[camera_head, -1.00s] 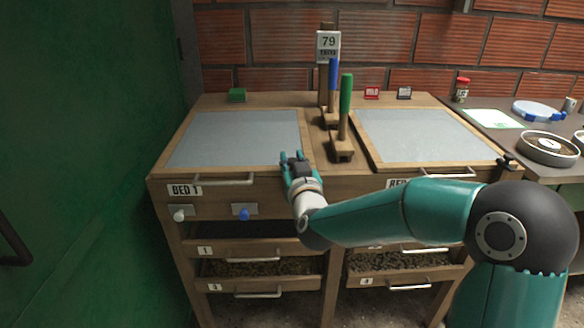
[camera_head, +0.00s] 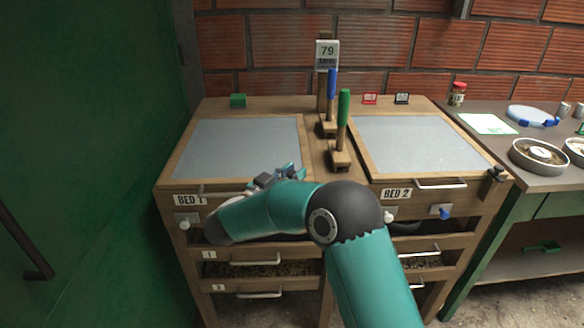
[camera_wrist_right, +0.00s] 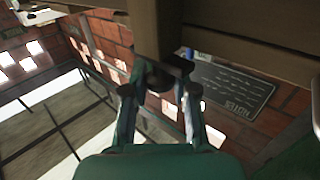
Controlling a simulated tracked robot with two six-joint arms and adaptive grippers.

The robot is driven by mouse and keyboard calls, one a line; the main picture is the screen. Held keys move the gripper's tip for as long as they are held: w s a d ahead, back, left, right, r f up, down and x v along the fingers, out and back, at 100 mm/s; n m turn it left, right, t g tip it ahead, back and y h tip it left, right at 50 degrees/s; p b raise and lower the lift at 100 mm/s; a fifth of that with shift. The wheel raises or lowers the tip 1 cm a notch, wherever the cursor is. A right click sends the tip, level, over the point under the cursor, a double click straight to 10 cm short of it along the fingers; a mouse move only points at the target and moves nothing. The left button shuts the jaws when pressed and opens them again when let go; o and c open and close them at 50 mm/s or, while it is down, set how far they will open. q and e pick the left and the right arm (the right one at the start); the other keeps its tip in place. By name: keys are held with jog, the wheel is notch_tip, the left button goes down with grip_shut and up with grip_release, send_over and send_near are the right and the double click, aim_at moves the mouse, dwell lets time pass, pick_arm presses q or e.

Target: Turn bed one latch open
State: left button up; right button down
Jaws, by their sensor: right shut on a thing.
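Bed one is the left wooden bed, with a grey mesh lid (camera_head: 240,147) lying flat and a BED 1 label (camera_head: 189,200). My right gripper (camera_head: 290,171) is at its right front corner, its fingers pointing to the right. The bed one latch is hidden by the gripper in the head view. In the right wrist view, a small dark knob (camera_wrist_right: 159,78), apparently the latch, sits against a wooden post between the fingertips of my right gripper (camera_wrist_right: 160,92), which is shut on it. The latch's exact angle cannot be told. My left gripper is out of view.
Bed two's mesh lid (camera_head: 415,143) is to the right, with a similar dark latch (camera_head: 495,174) at its corner. Blue-handled (camera_head: 331,92) and green-handled (camera_head: 343,112) tools stand between the beds. Drawers with metal handles are below. A side table (camera_head: 545,178) holds dishes.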

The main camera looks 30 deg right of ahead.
jog(key=shift+r+m+g+p, duration=0.1)
jog(key=shift+m+g+p, duration=0.2)
jog(key=shift+m+g, duration=0.35)
jog(key=c, duration=1)
grip_release()
jog(key=shift+o, duration=0.2)
jog(key=v, duration=1.2)
jog(key=shift+w+f, duration=0.2)
jog(key=shift+f, duration=0.05)
jog(key=shift+a, duration=0.1)
